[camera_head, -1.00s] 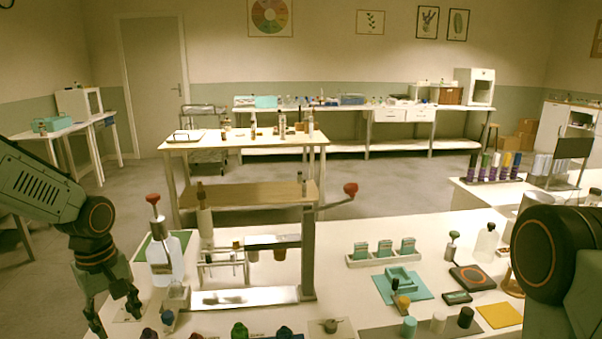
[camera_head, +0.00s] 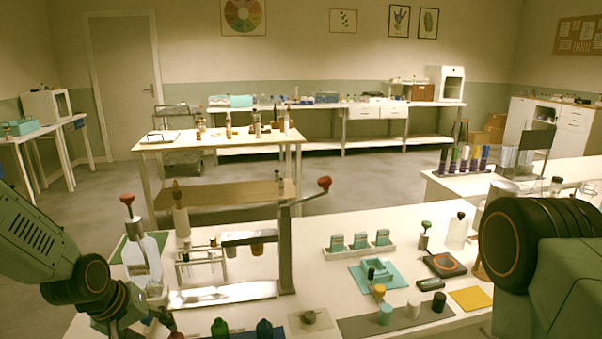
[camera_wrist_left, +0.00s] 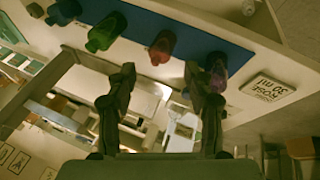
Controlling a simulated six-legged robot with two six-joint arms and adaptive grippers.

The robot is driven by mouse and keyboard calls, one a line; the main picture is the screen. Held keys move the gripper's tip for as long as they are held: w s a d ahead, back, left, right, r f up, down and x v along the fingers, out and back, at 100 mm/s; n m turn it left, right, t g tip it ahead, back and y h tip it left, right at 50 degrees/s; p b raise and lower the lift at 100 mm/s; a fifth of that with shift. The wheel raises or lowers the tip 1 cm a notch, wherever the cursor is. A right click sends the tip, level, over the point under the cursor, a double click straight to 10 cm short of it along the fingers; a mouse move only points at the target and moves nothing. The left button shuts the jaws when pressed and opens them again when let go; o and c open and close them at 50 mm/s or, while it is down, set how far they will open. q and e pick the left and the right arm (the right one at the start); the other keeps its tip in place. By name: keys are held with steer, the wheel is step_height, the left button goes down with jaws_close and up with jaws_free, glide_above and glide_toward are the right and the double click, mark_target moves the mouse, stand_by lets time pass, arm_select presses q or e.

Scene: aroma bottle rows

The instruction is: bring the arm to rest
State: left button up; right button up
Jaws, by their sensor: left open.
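My left gripper (camera_head: 140,325) is low at the left in the head view, partly cut off by the bottom edge. In the left wrist view, its two fingers (camera_wrist_left: 162,80) are apart with nothing between them. Past the fingertips a blue mat (camera_wrist_left: 135,25) carries a blue bottle (camera_wrist_left: 62,12), a green bottle (camera_wrist_left: 105,32), a red bottle (camera_wrist_left: 162,47) and a purple bottle (camera_wrist_left: 217,70). The purple bottle is close to the right finger in that picture; I cannot tell whether they touch. My right arm shows at the right edge of the head view; its gripper is out of view.
A clear pump bottle (camera_head: 142,262) and a metal stand with tubes (camera_head: 203,258) are close beside the left arm. A "ROSE 30 ml" card (camera_wrist_left: 268,88) lies beside the mat. The white table (camera_head: 330,285) has bare patches.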

arm_select(q)
steer(key=s+d+f+m+b, duration=0.2)
steer(key=s+d+f+m, duration=0.35)
steer(key=s+f, duration=0.85)
steer(key=s+d+f+g+y, duration=0.1)
steer(key=s+f+g, duration=0.1)
steer(key=s, duration=0.7)
steer(key=s+d+f+g+b, duration=0.1)
steer(key=s+f+g, duration=0.1)
steer(key=s, duration=0.8)
steer(key=shift+f+g+y, duration=0.3)
steer(key=shift+f+y, duration=0.1)
steer(key=shift+f, duration=0.45)
steer(key=shift+s+d, duration=0.1)
steer(key=shift+s, duration=0.1)
steer(key=shift+w, duration=0.1)
